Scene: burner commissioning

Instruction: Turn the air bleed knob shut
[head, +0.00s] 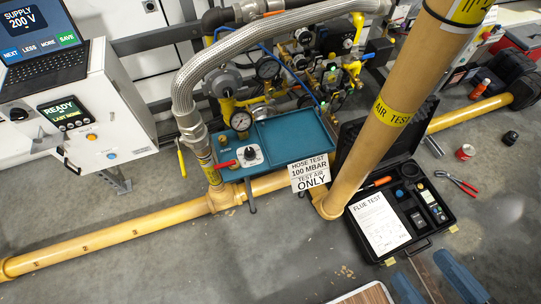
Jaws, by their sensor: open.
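A small black knob (249,153) on a white dial plate sits on the teal bench panel (295,135), left of the panel's middle. It looks the likeliest air bleed knob, but its label is too small to read, and so is its pointer setting. A red lever handle (227,165) lies just left of it. A round pressure gauge (240,121) stands behind it. My gripper is not seen in the head view.
A thick yellow pipe (378,120) rises right of the panel, and another yellow pipe (110,235) runs low along the floor. A braided hose (185,85) arches behind. An open black flue test case (430,205) lies right. The floor at front left is clear.

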